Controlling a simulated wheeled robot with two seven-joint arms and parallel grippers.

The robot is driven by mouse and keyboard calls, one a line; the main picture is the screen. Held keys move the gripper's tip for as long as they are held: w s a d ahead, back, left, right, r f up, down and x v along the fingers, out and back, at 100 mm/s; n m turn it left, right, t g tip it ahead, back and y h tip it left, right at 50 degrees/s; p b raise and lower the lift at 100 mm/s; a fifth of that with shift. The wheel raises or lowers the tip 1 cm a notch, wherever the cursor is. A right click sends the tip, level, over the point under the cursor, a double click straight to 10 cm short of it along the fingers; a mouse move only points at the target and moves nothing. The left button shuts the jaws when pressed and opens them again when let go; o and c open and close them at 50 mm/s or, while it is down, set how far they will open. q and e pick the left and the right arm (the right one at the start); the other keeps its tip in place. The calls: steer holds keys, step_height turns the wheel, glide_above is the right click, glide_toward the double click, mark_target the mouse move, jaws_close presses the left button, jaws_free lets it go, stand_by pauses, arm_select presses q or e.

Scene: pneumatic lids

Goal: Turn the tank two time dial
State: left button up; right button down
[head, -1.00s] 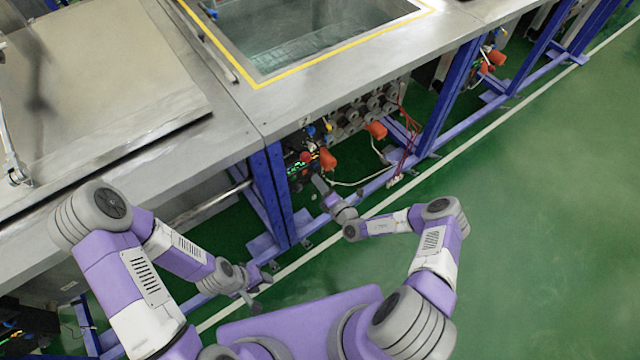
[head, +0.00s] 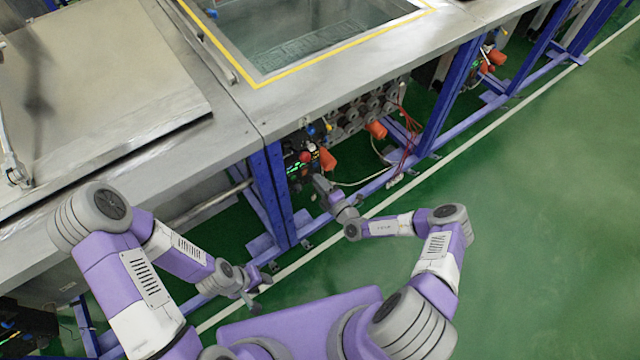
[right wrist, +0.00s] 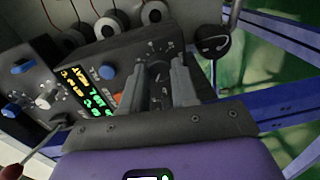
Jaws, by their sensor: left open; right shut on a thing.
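The control box with the time dial (right wrist: 157,74) sits under the open water tank, behind the blue frame; the box's lit panel (head: 294,169) shows in the head view. In the right wrist view my right gripper (right wrist: 159,68) has a finger on each side of the dial and is shut on it. The fingers hide much of the dial, so its setting cannot be read. In the head view my right gripper (head: 319,183) reaches in at the box front. My left gripper (head: 262,280) is open and empty, low in front of the frame, away from the box.
A yellow and green display (right wrist: 82,88) and blue knobs (right wrist: 107,72) lie left of the dial. A dark round knob (right wrist: 211,42) is to its right. Blue frame posts (head: 276,195) stand close to my right arm. Cables hang near the box. The green floor at right is clear.

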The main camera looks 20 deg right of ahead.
steer(key=c, duration=0.9)
jaws_free()
steer(key=shift+o, duration=0.2)
steer(key=p+v, duration=0.2)
steer(key=v, duration=0.5)
steer(key=shift+s, duration=0.3)
